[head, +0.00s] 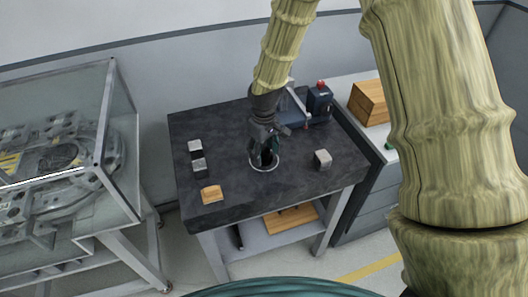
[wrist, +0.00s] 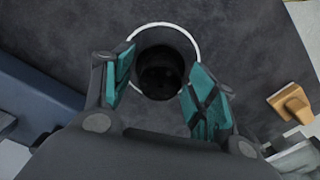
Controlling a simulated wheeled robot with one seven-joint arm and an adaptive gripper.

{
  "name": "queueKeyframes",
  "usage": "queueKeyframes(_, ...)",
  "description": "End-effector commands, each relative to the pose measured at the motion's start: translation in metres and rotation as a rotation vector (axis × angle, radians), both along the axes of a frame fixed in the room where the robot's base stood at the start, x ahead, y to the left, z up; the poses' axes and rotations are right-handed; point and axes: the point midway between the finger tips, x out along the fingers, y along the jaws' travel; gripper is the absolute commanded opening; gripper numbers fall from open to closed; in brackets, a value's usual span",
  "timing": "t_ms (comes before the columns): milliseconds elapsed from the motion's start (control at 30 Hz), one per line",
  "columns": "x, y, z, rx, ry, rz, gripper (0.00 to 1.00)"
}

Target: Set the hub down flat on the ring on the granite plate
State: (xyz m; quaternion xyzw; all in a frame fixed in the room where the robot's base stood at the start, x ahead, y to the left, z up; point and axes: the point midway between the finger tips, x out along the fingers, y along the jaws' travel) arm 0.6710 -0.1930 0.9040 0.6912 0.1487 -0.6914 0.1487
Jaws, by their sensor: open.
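The dark granite plate (head: 225,132) is the top of the bench. A thin white ring (head: 264,170) is marked on it near the middle, and it also shows in the wrist view (wrist: 163,24). The black, round hub (wrist: 160,72) is within the ring's outline in the wrist view. Its lower end seems to rest there, but I cannot tell how flat it sits. My gripper (head: 265,155) points down over the ring. In the wrist view, its teal-padded fingers (wrist: 158,88) are spread apart on either side of the hub. Finger contact is unclear.
Grey blocks (head: 195,147) and a tan block (head: 212,194) lie left on the plate. Another grey block (head: 322,159) lies right of the ring. A blue-grey device (head: 318,103) stands at the back. A glass case (head: 60,150) is at the left.

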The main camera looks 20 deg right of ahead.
Motion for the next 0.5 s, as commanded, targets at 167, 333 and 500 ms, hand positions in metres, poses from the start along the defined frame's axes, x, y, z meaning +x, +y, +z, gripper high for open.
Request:
queueKeyframes(167,0.001,0.000,0.017,0.000,-0.003,0.000,0.57)
queueKeyframes(333,0.000,0.000,0.040,0.001,-0.002,0.001,0.57)
queueKeyframes(500,0.000,0.000,0.063,0.001,-0.003,0.000,0.57)
